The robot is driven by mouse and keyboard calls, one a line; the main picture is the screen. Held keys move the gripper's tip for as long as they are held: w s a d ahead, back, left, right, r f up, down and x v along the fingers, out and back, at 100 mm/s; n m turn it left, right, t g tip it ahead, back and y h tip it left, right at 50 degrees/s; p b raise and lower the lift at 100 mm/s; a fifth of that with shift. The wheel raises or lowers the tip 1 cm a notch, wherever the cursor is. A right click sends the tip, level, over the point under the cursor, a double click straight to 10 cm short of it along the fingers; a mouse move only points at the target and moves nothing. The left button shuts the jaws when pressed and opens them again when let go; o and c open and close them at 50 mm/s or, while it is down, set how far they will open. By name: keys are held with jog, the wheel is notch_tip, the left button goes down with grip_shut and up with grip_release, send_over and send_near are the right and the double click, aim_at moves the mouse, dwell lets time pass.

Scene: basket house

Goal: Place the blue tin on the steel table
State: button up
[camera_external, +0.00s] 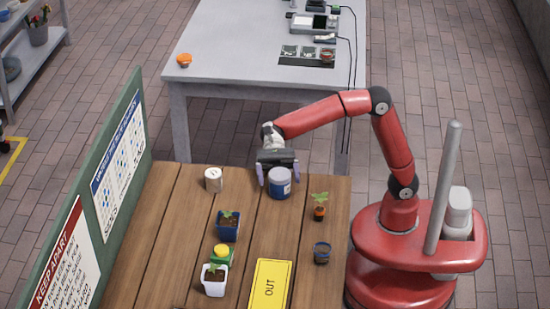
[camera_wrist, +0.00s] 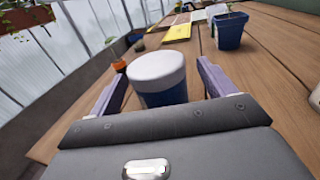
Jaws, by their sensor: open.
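The blue tin (camera_external: 280,183) with a white lid stands upright on the wooden table (camera_external: 170,245), near its far edge. In the wrist view the tin (camera_wrist: 160,80) sits between the two purple fingers of my gripper (camera_wrist: 160,90). My gripper (camera_external: 278,174) is open around the tin in the external view, with a finger on each side. A small gap shows on the right side in the wrist view; contact on the left cannot be told. The grey steel table (camera_external: 240,80) stands beyond the wooden table.
A white tin (camera_external: 213,180) stands left of the blue tin.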

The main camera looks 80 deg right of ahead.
aim_at(281, 186)
jog(key=shift+x, duration=1.5)
jog(key=shift+c, duration=0.4)
jog(key=c, duration=1.1)
jog(key=shift+c, duration=0.2)
jog(key=shift+r, duration=0.15)
